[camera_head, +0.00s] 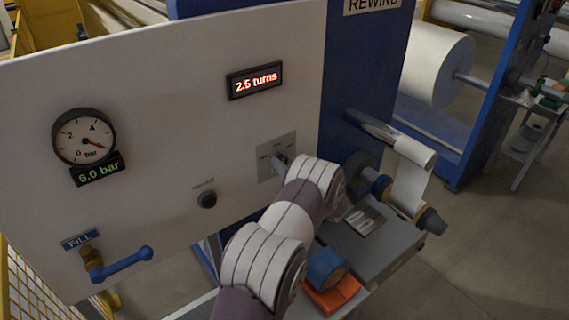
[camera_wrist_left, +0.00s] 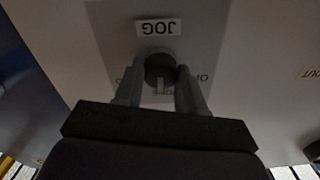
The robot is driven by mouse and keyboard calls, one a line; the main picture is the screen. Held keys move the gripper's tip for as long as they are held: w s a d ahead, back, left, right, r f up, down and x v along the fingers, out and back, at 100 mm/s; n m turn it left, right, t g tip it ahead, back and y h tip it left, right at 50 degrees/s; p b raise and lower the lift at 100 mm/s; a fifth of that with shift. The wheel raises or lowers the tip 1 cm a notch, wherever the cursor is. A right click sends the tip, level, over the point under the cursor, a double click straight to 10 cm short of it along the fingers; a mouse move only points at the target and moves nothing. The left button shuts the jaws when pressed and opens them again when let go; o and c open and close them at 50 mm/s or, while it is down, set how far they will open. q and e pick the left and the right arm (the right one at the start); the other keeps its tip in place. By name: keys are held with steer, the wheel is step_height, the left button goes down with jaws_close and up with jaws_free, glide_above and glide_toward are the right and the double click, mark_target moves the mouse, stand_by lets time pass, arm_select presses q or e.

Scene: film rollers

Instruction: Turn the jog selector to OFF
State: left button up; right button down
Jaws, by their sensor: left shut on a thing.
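My left gripper (camera_wrist_left: 160,80) is shut on the knob, one finger on each side. In the head view the selector plate (camera_head: 265,160) is on the white panel, and my left arm hides most of the knob. Lettering beside the knob is partly covered by the fingers, so I cannot tell the set position. My right gripper is not in view.
A grey bench with an orange block (camera_head: 333,297) and rolls stands to the right.

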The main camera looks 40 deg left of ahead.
arm_select(q)
steer(key=shift+s+n+b, duration=0.1)
steer(key=shift+n+b, duration=6.1)
steer(key=shift+b, duration=3.25)
steer(key=o, duration=1.1)
steer(key=shift+c, duration=0.2)
steer(key=b+v, duration=0.3)
steer(key=v, duration=0.9)
steer(key=shift+d+b, duration=0.3)
